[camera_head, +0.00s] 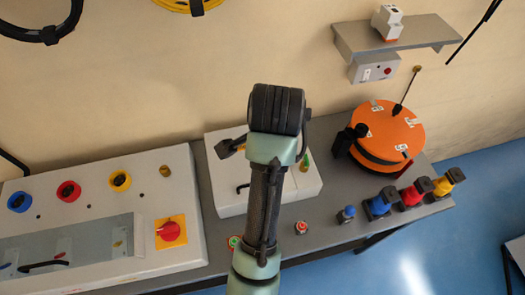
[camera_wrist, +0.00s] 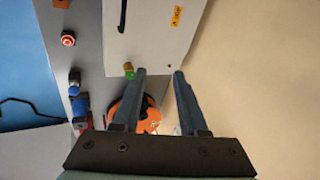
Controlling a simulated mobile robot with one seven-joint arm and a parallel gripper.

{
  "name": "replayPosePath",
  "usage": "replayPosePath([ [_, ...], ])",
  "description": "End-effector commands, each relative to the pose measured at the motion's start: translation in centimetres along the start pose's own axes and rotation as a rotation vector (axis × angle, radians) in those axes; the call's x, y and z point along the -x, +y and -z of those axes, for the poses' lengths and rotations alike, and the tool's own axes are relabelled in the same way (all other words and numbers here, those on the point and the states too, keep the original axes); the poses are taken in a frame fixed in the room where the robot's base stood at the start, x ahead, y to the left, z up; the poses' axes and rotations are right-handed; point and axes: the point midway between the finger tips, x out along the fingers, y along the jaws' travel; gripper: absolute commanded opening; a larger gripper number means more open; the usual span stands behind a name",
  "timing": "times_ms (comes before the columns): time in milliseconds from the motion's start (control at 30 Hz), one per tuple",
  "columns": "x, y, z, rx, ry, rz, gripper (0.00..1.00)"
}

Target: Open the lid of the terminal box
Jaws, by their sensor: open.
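The white box I take to be the terminal box (camera_head: 225,172) stands mid-bench, partly hidden behind my arm. In the wrist view its white top (camera_wrist: 150,30) shows a black bar handle (camera_wrist: 122,17) and an orange label (camera_wrist: 177,16). The lid looks closed, though its seam is not clear. A brass and green fitting (camera_wrist: 129,71) sits at one edge of the box. My gripper (camera_wrist: 159,73) is open, with nothing between its fingers. In the head view the gripper is mostly hidden by my arm.
A panel with coloured sockets and a red switch (camera_head: 170,231) stands left. An orange drum (camera_head: 388,130) stands right, near blue, red and yellow parts (camera_head: 412,192). A small red button (camera_head: 301,228) is at the bench front. The wall (camera_head: 150,90) is close behind; a shelf (camera_head: 400,35) is above right.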

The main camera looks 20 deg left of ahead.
Motion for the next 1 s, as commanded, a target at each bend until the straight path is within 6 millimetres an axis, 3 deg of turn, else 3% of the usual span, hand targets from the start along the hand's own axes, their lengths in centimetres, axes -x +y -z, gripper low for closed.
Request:
replayPosePath([
  [100,-0.3,2.8,-2.7,-0.09,-0.095,-0.17,0.42],
  [200,-0.7,4.1,-3.7,-0.127,-0.124,-0.235,0.42],
  [367,-2.3,4.9,-4.2,-0.137,-0.131,-0.254,0.42],
  [800,-10.4,6.8,-5.4,-0.134,-0.129,-0.25,0.42],
  [1000,-12.4,7.2,-5.6,-0.134,-0.127,-0.246,0.42],
])
